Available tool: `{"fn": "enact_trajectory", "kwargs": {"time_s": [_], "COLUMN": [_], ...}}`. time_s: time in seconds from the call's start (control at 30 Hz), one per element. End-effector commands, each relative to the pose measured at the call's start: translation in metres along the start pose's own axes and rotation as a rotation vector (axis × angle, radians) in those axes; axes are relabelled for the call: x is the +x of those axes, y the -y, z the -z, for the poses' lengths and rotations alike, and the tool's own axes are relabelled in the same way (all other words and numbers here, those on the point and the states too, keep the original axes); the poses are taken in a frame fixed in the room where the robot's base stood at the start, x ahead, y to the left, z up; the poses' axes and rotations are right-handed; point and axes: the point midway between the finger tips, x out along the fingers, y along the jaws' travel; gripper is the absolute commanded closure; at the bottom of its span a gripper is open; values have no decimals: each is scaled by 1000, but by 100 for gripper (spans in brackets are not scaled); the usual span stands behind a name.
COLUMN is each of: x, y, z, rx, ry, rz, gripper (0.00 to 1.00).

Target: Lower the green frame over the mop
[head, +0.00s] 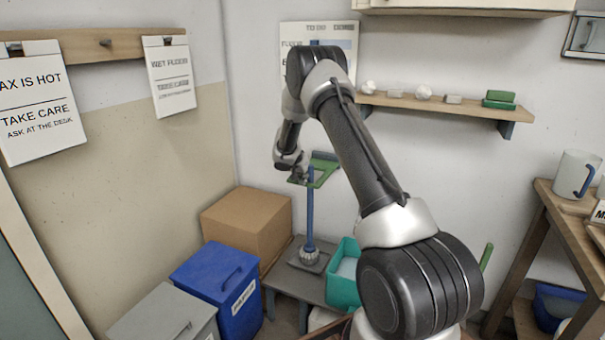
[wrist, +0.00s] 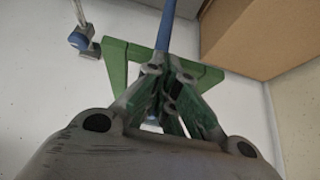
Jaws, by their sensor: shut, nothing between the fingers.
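The mop (head: 310,215) is a blue pole standing upright, with a pale grey head low on a grey stand. The green frame (head: 326,168) is high up by the top of the pole; it also shows in the wrist view (wrist: 116,68), behind and beside my fingers. My gripper (head: 299,180) is shut at the frame, with nothing gripped between its fingertips (wrist: 165,85). The blue pole (wrist: 166,25) runs away just beyond the fingers. I cannot tell whether the frame encircles the pole or what bears it.
A cardboard box (head: 245,222), a blue bin (head: 215,285) and a grey bin (head: 165,318) stand left of the mop. A teal bucket (head: 344,280) is close on its right. A wall shelf (head: 440,108) with small items is behind my arm.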

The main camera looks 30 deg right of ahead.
Motion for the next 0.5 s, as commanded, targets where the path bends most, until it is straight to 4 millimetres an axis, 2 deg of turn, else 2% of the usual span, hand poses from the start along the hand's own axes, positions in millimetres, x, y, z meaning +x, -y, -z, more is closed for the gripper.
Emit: {"fn": "enact_trajectory", "kwargs": {"time_s": [0.3,0.5], "x": [-3,-27], "y": [0,-4], "z": [2,20], "rx": [1,3], "ry": [-1,-4], "rz": [1,2], "gripper": [100,100]}}
